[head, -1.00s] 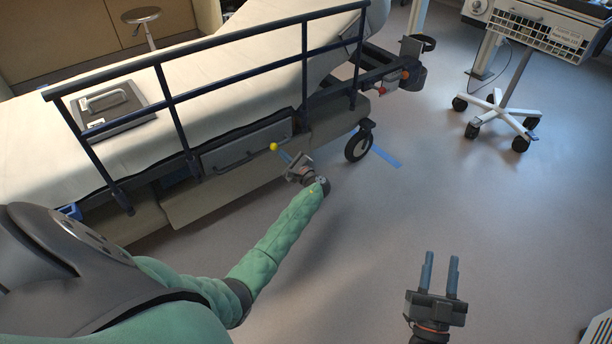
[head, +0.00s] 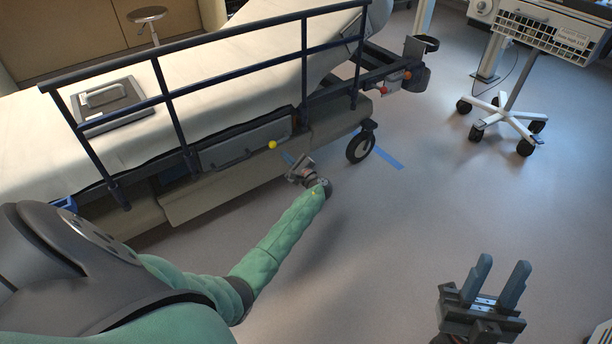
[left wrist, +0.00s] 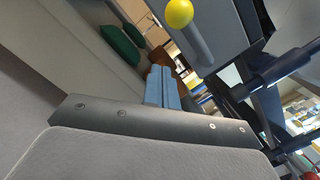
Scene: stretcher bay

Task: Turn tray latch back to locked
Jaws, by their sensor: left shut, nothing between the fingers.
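The tray latch shows as a yellow ball knob (head: 272,145) at the right end of the grey tray front (head: 240,150) on the stretcher's side. In the left wrist view the yellow knob (left wrist: 179,13) sits at the top, on a grey rounded lever. My left gripper (head: 287,157) is just below and right of the knob, apart from it. Its blue fingers (left wrist: 162,86) are together and empty in the left wrist view, with the knob beyond their tips to the upper right. My right gripper (head: 503,262) is open and empty over the floor at the lower right.
A dark blue side rail (head: 165,100) runs above the tray. A grey case (head: 125,115) lies on the mattress. A caster wheel (head: 360,147) stands right of my left gripper. A wheeled stand (head: 505,110) is at the upper right. The middle floor is clear.

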